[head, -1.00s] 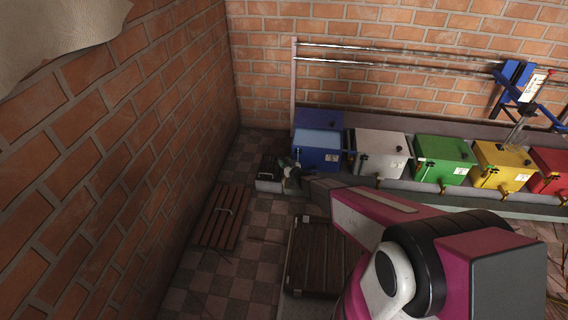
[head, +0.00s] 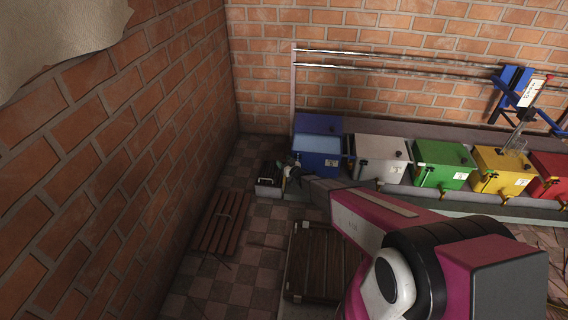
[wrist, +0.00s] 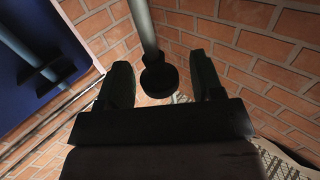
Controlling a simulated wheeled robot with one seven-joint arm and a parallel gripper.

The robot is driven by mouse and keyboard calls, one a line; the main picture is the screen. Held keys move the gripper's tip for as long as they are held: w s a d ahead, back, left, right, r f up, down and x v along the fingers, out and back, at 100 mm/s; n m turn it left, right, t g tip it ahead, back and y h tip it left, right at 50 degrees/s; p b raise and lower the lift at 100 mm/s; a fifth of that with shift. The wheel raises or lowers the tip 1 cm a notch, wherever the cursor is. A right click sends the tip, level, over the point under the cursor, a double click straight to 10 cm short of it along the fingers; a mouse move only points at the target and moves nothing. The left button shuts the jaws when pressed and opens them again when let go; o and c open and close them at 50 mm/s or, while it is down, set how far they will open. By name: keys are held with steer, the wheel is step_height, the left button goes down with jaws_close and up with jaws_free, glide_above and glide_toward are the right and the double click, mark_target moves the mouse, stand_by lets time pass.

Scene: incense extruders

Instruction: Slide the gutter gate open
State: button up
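My gripper (head: 290,169) is at the left end of the row of coloured boxes, just left of the blue box (head: 317,157). In the wrist view my gripper (wrist: 165,88) is open, its two dark fingers well apart. A grey rod with a dark round end (wrist: 159,80) shows between the fingers, with gaps on both sides. I cannot tell whether this rod belongs to the gutter gate. A pale gutter-like ledge (head: 440,201) runs below the boxes. The gate itself is not clearly visible; my arm hides part of that area.
A small grey box with a dark top (head: 267,188) stands on the floor left of my gripper. A brown slatted panel (head: 221,229) lies by the left brick wall (head: 130,170). White, green, yellow and red boxes continue right. Checkered floor (head: 235,270) is partly clear.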

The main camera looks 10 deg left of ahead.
steer(key=v, duration=1)
steer(key=shift+s+d, duration=0.25)
steer(key=shift+d, duration=0.05)
steer(key=s+d+r+m+g+h, duration=0.2)
steer(key=d+r+m+h, duration=0.2)
steer(key=d+r+h, duration=0.5)
steer(key=s+d+r+m+g+h, duration=0.1)
steer(key=d+r+m+h, duration=0.25)
steer(key=d+r, duration=0.6)
steer(key=s+d+r+g, duration=0.3)
steer(key=s, duration=0.4)
steer(key=s+d+r+m+g, duration=0.1)
steer(key=s+d+r+g, duration=0.2)
steer(key=s, duration=0.5)
steer(key=s+d+r+g, duration=0.3)
steer(key=s+d+r, duration=0.1)
steer(key=s, duration=0.4)
steer(key=shift+r+g, duration=0.4)
